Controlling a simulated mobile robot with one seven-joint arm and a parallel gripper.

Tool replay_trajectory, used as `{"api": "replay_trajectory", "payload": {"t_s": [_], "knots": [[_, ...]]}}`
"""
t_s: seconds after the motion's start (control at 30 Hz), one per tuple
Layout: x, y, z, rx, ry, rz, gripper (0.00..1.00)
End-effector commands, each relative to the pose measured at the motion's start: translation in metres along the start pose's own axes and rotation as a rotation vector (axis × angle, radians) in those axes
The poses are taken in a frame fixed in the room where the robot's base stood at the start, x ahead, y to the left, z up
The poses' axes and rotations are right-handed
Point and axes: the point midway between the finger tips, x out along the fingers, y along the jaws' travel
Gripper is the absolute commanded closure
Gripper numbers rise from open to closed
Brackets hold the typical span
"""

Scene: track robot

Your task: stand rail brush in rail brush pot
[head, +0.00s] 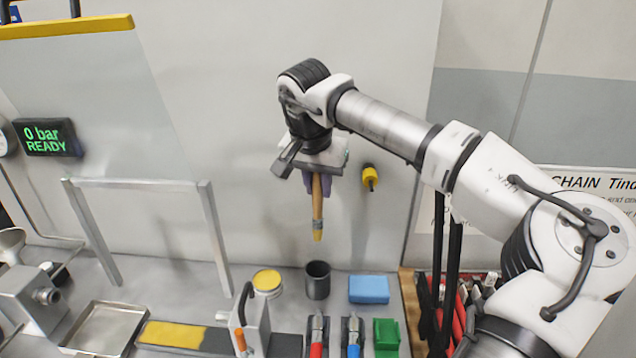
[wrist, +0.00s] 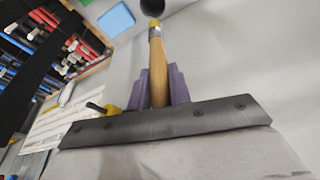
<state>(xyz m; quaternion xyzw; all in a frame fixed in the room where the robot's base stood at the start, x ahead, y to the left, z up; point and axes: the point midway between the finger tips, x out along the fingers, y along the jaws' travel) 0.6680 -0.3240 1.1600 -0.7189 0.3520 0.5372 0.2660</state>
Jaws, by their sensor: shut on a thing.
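The rail brush (head: 317,205) has a wooden handle and a yellowish tip, and hangs tip down in the head view. My gripper (head: 318,180) has purple fingers and is shut on the handle, well above the bench. In the wrist view the brush (wrist: 157,65) extends away from the purple fingers (wrist: 159,88). The dark grey rail brush pot (head: 317,283) stands upright on the bench, below the brush and apart from it. In the wrist view part of the pot (wrist: 178,5) shows at the top edge, near the brush tip. The pot's inside is mostly hidden.
A yellow-topped tin (head: 267,281) stands left of the pot and a blue block (head: 368,289) lies right of it. A green block (head: 386,335) and red and blue handled tools are in front. A metal frame (head: 140,183) rises at left. A yellow knob (head: 370,176) is on the wall.

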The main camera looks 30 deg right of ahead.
Motion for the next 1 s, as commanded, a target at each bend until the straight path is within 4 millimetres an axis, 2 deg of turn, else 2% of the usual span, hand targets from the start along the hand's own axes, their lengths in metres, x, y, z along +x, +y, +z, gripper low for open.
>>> {"api": "replay_trajectory", "payload": {"t_s": [1.0], "knots": [[0.056,0.000,0.016,0.001,0.000,0.000,1.00]]}}
